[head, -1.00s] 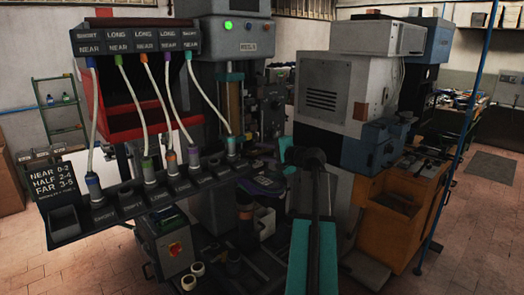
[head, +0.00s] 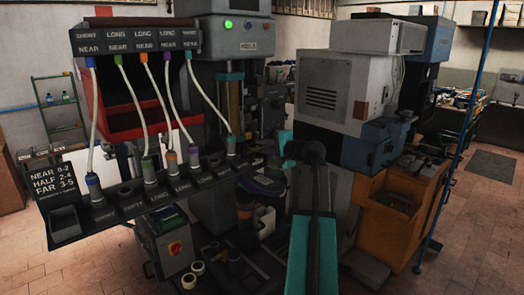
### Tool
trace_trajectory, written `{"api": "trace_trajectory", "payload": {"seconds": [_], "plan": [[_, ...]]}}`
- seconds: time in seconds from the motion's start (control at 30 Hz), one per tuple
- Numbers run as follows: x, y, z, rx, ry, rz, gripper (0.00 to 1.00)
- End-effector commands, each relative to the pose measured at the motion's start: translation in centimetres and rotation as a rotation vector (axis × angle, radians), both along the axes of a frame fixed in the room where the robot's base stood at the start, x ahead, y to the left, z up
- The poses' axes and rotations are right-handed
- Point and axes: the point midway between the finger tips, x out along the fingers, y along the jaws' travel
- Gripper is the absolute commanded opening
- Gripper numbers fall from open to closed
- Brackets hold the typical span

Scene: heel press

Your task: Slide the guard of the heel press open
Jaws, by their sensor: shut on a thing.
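The heel press (head: 232,35) stands at the back centre, a grey machine with a lit green lamp on its head and a teal and brass column below. My gripper (head: 286,151) is at the end of my dark arm, just right of the press's working area, with teal parts at its tip. It is shut on what seems to be the edge or handle of the guard. The held part is small and largely hidden behind the gripper. The guard's outline is too dark to trace, so I cannot tell how far open it stands.
A rack (head: 140,192) of labelled sockets with hoses stands at front left. A grey machine (head: 335,90) stands close on the right, with an orange cabinet (head: 392,220) beside it. A blue pole (head: 452,150) rises at far right. Rolls lie on the floor below the rack.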

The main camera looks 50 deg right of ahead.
Motion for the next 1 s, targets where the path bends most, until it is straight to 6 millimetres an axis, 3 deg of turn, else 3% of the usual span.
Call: {"api": "trace_trajectory", "payload": {"seconds": [0.03, 0.3, 0.47, 0.77, 0.8, 0.83, 1.0], "plan": [[0.1, -0.2, 1.7, -0.005, -0.007, -0.002, 0.00], [0.1, -0.2, 6.7, -0.005, -0.010, -0.004, 0.00], [0.1, -0.1, 7.9, -0.002, -0.009, -0.005, 0.00], [0.1, -0.1, 7.8, -0.002, -0.008, -0.006, 0.00], [0.1, -0.1, 7.8, -0.002, -0.008, -0.006, 0.24], [0.1, -0.1, 7.8, -0.002, -0.009, -0.005, 0.29], [0.1, -0.1, 7.8, -0.001, -0.009, -0.004, 0.30]]}}
